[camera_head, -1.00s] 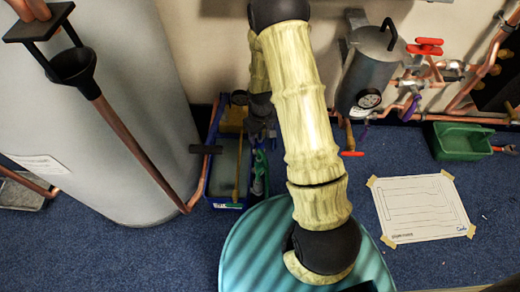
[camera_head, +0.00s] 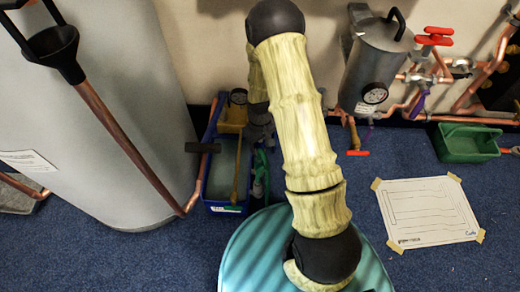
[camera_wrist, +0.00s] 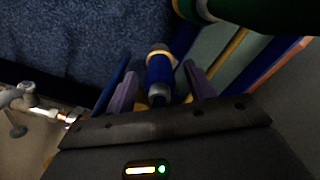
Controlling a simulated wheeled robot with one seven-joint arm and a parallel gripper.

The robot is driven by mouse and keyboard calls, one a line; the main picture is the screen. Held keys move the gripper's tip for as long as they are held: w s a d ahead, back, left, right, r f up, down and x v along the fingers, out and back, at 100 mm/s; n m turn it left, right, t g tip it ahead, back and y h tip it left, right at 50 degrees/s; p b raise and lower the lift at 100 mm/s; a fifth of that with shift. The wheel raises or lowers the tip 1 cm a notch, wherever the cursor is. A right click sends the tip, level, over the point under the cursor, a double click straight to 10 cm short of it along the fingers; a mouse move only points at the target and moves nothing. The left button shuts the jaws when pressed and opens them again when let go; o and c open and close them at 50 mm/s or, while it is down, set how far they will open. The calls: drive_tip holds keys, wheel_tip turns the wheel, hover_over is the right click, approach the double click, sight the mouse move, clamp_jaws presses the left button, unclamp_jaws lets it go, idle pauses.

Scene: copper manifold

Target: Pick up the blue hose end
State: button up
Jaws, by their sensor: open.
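The blue hose end (camera_wrist: 160,72) shows in the wrist view as a short blue cylinder with a yellow band and a grey tip. It lies between the two purple fingers of my gripper (camera_wrist: 162,84), with dark gaps at its sides. My gripper is open, and I see no finger closed on it. The hose end's lower part is hidden by the gripper body. In the head view my arm covers most of the gripper, and I cannot make out the hose end there.
A blue tote (camera_head: 228,209) with tools stands beside the grey tank (camera_head: 130,120). A green container (camera_head: 470,146) and a paper sheet (camera_head: 428,212) are on the blue carpet at right. A grey vessel (camera_head: 375,60) and copper pipes line the wall. A dark green cylinder (camera_wrist: 255,14) is near the gripper.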

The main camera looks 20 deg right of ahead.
drive_tip(key=shift+f, duration=0.85)
drive_tip(key=c, duration=1.1)
drive_tip(key=shift+c, duration=0.2)
drive_tip(key=shift+r, duration=0.15)
wheel_tip(320, 180, up, 10)
drive_tip(key=p, duration=0.6)
